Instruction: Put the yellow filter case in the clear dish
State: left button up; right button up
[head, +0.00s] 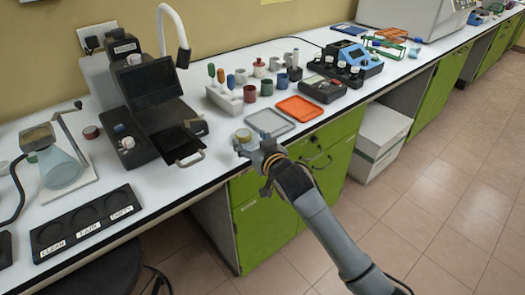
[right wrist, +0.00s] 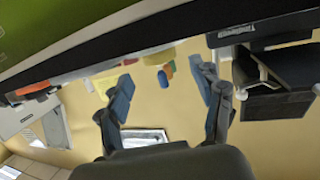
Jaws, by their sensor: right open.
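A small round case with a pale top and yellowish rim (head: 243,135) stands near the counter's front edge; it looks like the yellow filter case. My right gripper (head: 251,147) is just in front of it. In the right wrist view, my open right gripper (right wrist: 162,76) has its two fingers spread wide, with a yellow shape (right wrist: 155,57) farther off between them. I cannot tell whether the fingers touch the case. A pale, see-through-looking rectangular tray (head: 270,122) lies right behind the case and may be the clear dish. My left gripper is not in view.
An orange tray (head: 300,108) lies right of the pale tray. A black device with a handled tray (head: 184,144) stands left. A holder with coloured handles (head: 225,98) and several small jars stand behind. A black labelled plate (head: 86,223) lies at the front left.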

jog(key=v, duration=0.8)
jog(key=shift+s, duration=0.25)
jog(key=shift+r, duration=0.1)
jog(key=s+d+f+m+g+h, duration=0.1)
jog(key=d+f+g+h, duration=0.15)
jog(key=f, duration=1.05)
jog(key=s+d+f+g+h, duration=0.1)
jog(key=d+f, duration=0.3)
jog(key=f, duration=0.8)
jog(key=s+d+f+m+g+h, duration=0.1)
jog(key=s+d+f+g, duration=0.15)
jog(key=s+f, duration=0.6)
jog(key=s+d+f+g, duration=0.2)
jog(key=s+d+f, duration=0.25)
jog(key=f, duration=0.75)
jog(key=s+d+f+g, duration=0.2)
jog(key=s+f, duration=0.3)
jog(key=s, duration=0.7)
jog(key=s+d+f+g+h, duration=0.1)
jog(key=s+f, duration=0.5)
jog(key=s, duration=0.6)
jog(key=s+d+f+g, duration=0.2)
jog(key=s+f, duration=0.4)
jog(key=s, duration=0.7)
jog(key=shift+d+g+h, duration=0.3)
jog(key=shift+d+h, duration=0.05)
jog(key=shift+d, duration=0.2)
